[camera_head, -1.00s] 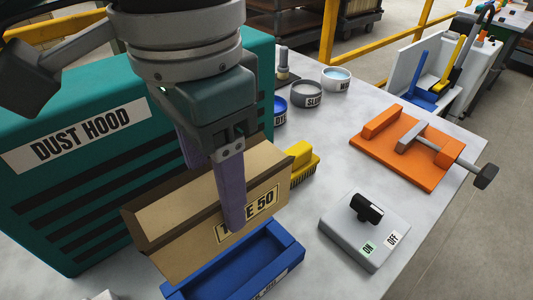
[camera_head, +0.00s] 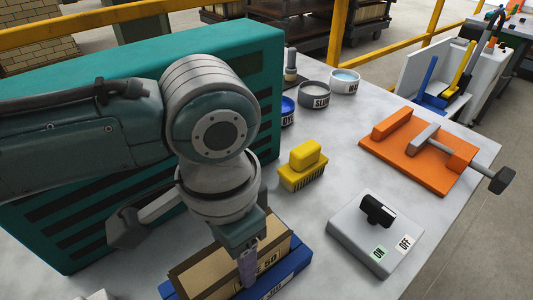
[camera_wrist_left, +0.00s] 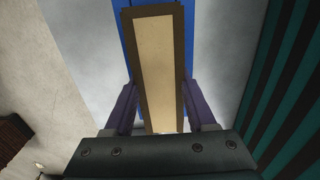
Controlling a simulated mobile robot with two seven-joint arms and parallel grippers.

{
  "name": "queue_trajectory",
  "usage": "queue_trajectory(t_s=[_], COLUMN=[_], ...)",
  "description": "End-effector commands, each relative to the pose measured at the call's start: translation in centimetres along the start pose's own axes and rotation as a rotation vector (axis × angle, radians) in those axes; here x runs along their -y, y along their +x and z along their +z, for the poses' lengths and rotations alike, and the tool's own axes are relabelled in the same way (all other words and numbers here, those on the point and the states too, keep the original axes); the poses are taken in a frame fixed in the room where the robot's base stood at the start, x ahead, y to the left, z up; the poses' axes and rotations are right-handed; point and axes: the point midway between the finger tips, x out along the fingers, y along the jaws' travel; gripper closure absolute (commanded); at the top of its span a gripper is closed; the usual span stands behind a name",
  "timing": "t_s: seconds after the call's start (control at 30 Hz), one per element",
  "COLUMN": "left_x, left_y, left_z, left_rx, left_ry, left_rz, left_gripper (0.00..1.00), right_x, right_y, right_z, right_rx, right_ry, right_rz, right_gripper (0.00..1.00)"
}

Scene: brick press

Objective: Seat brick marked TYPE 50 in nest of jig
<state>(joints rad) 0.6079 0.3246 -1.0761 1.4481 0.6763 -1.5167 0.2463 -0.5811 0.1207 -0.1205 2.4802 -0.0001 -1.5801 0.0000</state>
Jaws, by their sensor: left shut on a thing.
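The tan brick marked TYPE 50 (camera_head: 276,256) is upright between the fingers of my left gripper (camera_head: 248,264), which is shut on it. The brick stands at the blue jig (camera_head: 296,268), its lower part behind the jig's front wall. Whether it rests on the nest floor is hidden. In the left wrist view the brick's top (camera_wrist_left: 158,70) lies between the purple fingers (camera_wrist_left: 158,110), with the blue jig (camera_wrist_left: 124,35) showing beyond and beside it. My right gripper is out of view.
The teal dust hood (camera_head: 120,55) stands close behind my left arm. A yellow brush (camera_head: 303,166), a grey switch box (camera_head: 375,235), an orange clamp fixture (camera_head: 418,150) and several small bowls (camera_head: 314,95) are on the table. The table between brush and switch box is clear.

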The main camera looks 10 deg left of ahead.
Motion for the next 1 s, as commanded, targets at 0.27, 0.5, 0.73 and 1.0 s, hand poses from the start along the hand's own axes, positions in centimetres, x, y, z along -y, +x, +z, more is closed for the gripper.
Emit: queue_trajectory(t_s=[0.27, 0.5, 0.73, 1.0], left_x=[0.0, 0.0, 0.0, 0.0], left_y=[0.3, 0.3, 0.2, -3.7], left_z=[0.0, 0.0, 0.0, -0.1], left_rx=[0.0, 0.0, 0.0, -0.004], left_ry=[-0.001, -0.001, -0.001, 0.001], left_rz=[0.0, 0.0, 0.0, -0.001], left_gripper=[0.39, 0.14, 0.14, 0.14], right_x=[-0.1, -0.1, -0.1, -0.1], right_y=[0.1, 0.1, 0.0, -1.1], right_z=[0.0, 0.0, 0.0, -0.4], right_rx=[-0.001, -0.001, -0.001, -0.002], right_ry=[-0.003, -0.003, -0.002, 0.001], right_rz=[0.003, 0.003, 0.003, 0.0], right_gripper=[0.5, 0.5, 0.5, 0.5])
